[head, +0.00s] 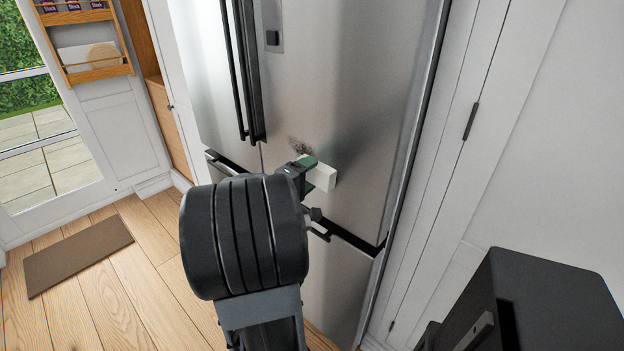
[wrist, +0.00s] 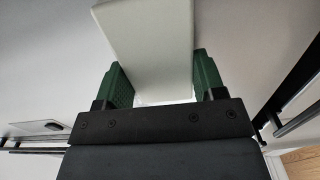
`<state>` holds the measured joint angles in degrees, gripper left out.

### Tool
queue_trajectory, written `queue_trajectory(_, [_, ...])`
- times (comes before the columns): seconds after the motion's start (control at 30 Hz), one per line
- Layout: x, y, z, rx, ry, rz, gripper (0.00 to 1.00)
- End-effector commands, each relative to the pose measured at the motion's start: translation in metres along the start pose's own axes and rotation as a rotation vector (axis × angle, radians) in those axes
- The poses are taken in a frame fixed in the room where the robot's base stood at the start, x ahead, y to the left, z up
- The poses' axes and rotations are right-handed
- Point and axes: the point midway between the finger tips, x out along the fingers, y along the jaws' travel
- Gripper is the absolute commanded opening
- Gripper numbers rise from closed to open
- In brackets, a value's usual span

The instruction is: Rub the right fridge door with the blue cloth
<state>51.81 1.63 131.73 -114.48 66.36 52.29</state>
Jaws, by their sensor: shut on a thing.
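The right fridge door (head: 345,95) is brushed steel, shut, with a dark vertical handle (head: 248,70) beside its left edge. A dark speckled smudge (head: 299,146) marks its lower left. My gripper (head: 312,176), with green fingers, is in front of the door's lower part, just below and right of the smudge. It is shut on a pale, whitish block (head: 325,178); no blue cloth shows. In the wrist view the block (wrist: 148,40) sits between both fingers and points at the grey door surface. Whether it touches the door I cannot tell.
A lower steel drawer (head: 335,285) is below the door. A tall white cabinet (head: 455,150) stands to the right, and a black box-like object (head: 545,300) is at the lower right. A brown mat (head: 78,255) lies on the open wooden floor at left.

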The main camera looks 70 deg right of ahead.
Motion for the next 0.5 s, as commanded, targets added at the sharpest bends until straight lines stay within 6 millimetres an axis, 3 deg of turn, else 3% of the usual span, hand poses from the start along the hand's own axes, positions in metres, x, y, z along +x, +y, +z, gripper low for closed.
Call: queue_trajectory(0.5, [-0.001, -0.004, -0.029, 0.000, 0.002, 0.001, 0.44])
